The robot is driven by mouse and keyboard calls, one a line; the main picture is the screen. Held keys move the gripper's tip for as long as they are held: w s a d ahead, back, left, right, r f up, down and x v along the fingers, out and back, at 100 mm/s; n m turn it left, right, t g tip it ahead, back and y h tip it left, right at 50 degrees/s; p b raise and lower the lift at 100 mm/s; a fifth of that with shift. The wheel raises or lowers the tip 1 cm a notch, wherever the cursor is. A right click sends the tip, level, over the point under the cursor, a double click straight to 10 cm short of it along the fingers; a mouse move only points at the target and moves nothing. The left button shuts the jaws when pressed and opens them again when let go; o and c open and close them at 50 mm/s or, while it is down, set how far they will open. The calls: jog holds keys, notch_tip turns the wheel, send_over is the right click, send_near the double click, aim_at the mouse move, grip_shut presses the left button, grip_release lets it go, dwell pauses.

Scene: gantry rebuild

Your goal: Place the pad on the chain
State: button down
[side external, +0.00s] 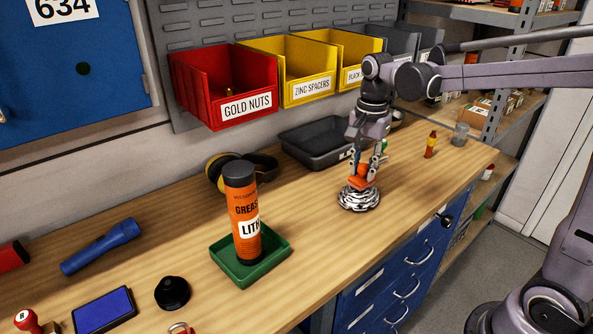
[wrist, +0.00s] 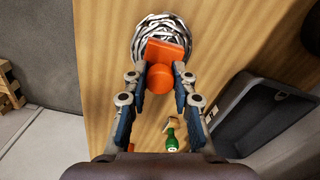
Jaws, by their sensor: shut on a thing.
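The orange pad (side external: 361,181) has a flat block and a rounded knob; it also shows in the wrist view (wrist: 168,50). My gripper (side external: 366,168) is shut on the pad by its knob, with a finger on each side in the wrist view (wrist: 160,84). The chain (side external: 358,200) is a coiled silver heap on the wooden bench, directly below the pad. In the wrist view the pad covers part of the chain (wrist: 147,32). The pad is at the top of the coil; I cannot tell whether it touches.
A black tray (side external: 314,146) lies behind the chain. A grease tube (side external: 242,215) stands in a green tray (side external: 271,257) to the left. A blue ink pad (side external: 104,310) lies front left. A small red-and-yellow bottle (side external: 431,146) stands right. Bench around the chain's front is clear.

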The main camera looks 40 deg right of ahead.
jog(key=shift+f, duration=0.15)
jog(key=c, duration=1.1)
grip_release()
notch_tip(320, 180, up, 12)
jog(key=n+t, duration=0.4)
jog(key=n, duration=0.4)
send_near(364, 165)
jog(key=s+a+f, duration=0.3)
jog(key=a, duration=0.1)
jog(key=s+f+n+t, duration=0.1)
jog(key=f+n, duration=0.1)
jog(key=s+a+f+n+t, duration=0.1)
jog(key=s+f+n, duration=0.1)
jog(key=f, duration=0.1)
jog(key=s+f+n+t, duration=0.1)
jog(key=s+f+n, duration=0.1)
jog(key=n, duration=0.1)
jog(key=shift+s+a+f, duration=0.1)
jog(key=shift+a+f, duration=0.15)
jog(key=shift+f, duration=0.1)
